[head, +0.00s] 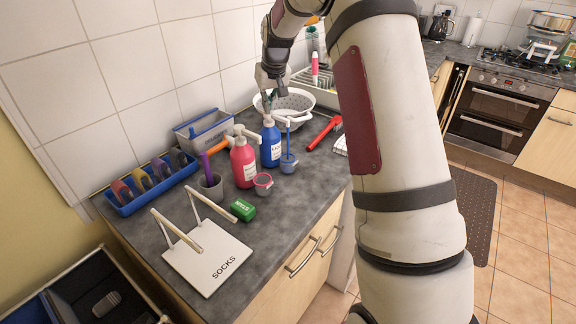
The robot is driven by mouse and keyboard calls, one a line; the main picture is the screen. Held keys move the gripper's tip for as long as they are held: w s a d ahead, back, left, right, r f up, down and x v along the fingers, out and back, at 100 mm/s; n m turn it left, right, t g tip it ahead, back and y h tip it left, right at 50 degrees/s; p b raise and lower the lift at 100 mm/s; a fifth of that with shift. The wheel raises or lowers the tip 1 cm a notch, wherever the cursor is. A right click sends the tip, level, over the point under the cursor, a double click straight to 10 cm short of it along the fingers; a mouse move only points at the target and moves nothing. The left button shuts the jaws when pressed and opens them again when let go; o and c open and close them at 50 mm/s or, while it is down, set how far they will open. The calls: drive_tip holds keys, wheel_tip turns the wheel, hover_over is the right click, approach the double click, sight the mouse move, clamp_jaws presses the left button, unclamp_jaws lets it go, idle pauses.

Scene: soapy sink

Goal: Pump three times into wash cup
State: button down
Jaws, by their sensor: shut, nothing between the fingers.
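A pink pump bottle (243,167) and a blue pump bottle (270,153) stand upright side by side on the dark counter. A small pink-rimmed cup (263,184) stands in front of the pink bottle. A small grey-blue cup (287,164) with a blue handle rising from it stands by the blue bottle. I cannot tell which is the wash cup. My gripper (269,109) points down, shut and empty, directly above or behind the blue bottle's pump head. Whether it touches the pump head cannot be told. Liquid in the cups cannot be made out.
A grey cup (210,187) with a purple handle stands left of the pink bottle. A green block (242,209) and a white SOCKS stand (205,265) are in front. A blue tray (125,208), grey bin (203,130), white colander (303,101) and red-handled item (325,132) surround them.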

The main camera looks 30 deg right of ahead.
drive_tip(key=shift+f, duration=0.4)
drive_tip(key=shift+r, duration=1.5)
